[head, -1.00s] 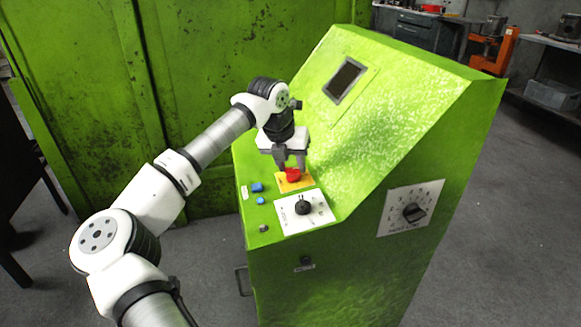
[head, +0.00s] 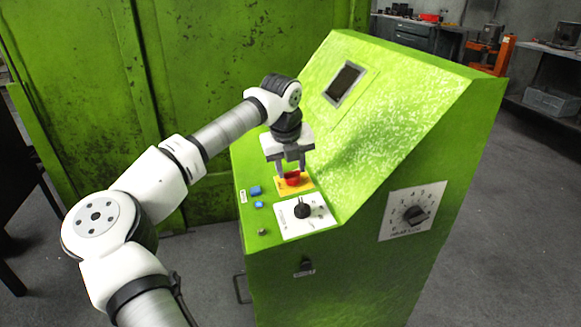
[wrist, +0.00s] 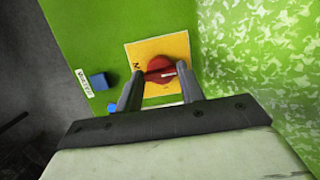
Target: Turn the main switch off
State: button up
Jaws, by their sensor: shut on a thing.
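The main switch appears to be the red rotary knob (head: 292,180) on a yellow plate (head: 308,184), on the green console's sloped panel. My gripper (head: 291,171) points down over it, one finger on each side. The wrist view shows the red knob (wrist: 160,66) between the two fingertips, with a white mark on its right part. My gripper (wrist: 160,74) is shut on the knob. Lettering on the yellow plate (wrist: 170,46) is mostly hidden by the left finger.
Two blue buttons (head: 255,190) sit left of the knob. A black selector on a white plate (head: 319,221) is just in front. The raised console face with a dark screen (head: 345,83) rises close on the right. Another dial (head: 414,215) is on the side.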

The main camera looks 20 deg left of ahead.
dwell(0.3)
jog(key=o, duration=1)
jog(key=shift+r, duration=0.15)
jog(key=v, duration=1.3)
jog(key=shift+r+p, duration=0.3)
jog(key=shift+p, duration=0.05)
jog(key=shift+s, duration=0.1)
